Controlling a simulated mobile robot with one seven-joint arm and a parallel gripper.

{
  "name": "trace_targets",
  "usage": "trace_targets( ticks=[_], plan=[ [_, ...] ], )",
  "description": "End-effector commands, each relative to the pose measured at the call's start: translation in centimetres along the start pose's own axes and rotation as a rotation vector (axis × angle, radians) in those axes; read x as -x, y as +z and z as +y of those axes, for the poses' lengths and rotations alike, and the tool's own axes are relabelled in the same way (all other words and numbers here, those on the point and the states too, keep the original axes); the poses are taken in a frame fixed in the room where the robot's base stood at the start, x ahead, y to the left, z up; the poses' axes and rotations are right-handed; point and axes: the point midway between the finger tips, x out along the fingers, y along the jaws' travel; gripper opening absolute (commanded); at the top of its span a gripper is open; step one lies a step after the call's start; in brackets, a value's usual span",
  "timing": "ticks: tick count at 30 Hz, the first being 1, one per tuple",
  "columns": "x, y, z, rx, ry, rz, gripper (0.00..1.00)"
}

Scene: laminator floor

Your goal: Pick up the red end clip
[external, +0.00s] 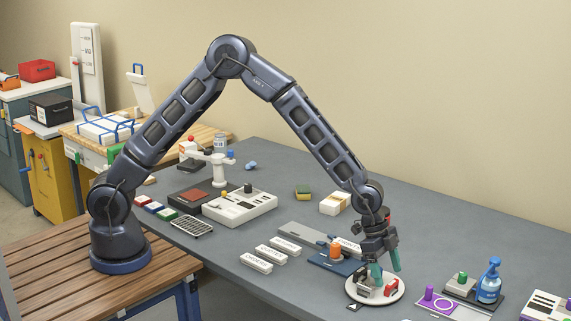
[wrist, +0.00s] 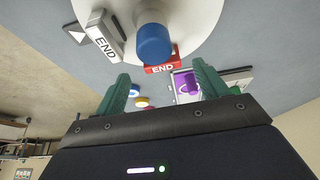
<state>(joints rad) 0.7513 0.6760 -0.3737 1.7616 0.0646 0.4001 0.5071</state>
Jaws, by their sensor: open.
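The red end clip (external: 391,287) lies on the right part of a round white plate (external: 376,299) near the table's front edge. In the wrist view the red end clip (wrist: 161,68), marked END, is just beyond the gap between my fingertips. A grey-white clip (wrist: 104,38), also marked END, sits to its left, and a blue knob (wrist: 153,43) stands between them on the plate. My gripper (external: 386,276) is open, pointing down above the plate, its green fingers (wrist: 162,86) either side of empty space. The fingers partly hide the plate in the external view.
An orange-topped blue fixture (external: 335,255) stands just behind the plate. Purple parts (external: 437,300) and a blue bottle (external: 489,282) stand to the right. White labelled blocks (external: 270,253) lie to the left. The table between plate and back wall is largely free at right.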

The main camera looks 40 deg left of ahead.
Motion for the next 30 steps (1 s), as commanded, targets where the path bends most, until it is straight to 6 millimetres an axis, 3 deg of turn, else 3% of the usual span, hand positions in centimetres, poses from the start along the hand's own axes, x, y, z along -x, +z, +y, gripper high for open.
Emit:
trace_targets(
  ticks=[7,15,22,30],
  plan=[
    [-3.3,0.0,-0.3,0.001,0.001,-0.001,0.73],
    [-3.6,0.0,-0.3,0.001,0.0,0.0,0.73],
    [-3.6,0.0,-0.3,0.001,0.001,0.0,0.28],
    [-3.5,-0.1,-0.3,0.001,0.001,0.0,0.25]
  ],
)
